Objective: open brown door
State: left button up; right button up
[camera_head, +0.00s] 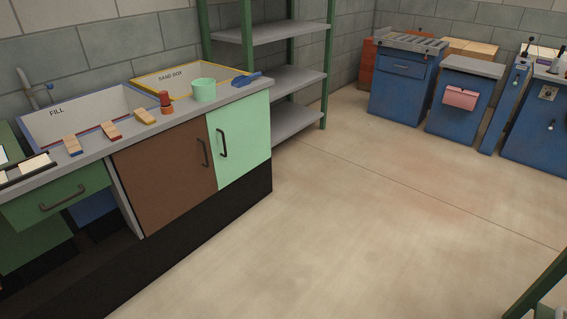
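The brown door (165,178) is on the front of the counter at the left and looks closed. Its dark vertical handle (204,152) is near its right edge. A mint green door (240,140) with its own dark handle (222,143) is right beside it and also looks closed. Neither of my grippers shows in the head view.
The grey counter top (135,133) bears a FILL basin (90,112), a SAND BOX (183,78), a mint cup (204,90) and small blocks. A green drawer (58,200) is left of the brown door. A shelf (285,80) stands behind. The floor (340,220) in front is clear.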

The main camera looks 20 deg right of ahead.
aim_at(164, 175)
jog(key=z, duration=0.7)
jog(key=i, duration=0.7)
jog(key=u, duration=0.6)
jog(key=i, duration=1.05)
jog(key=u, duration=0.9)
jog(key=i, duration=0.55)
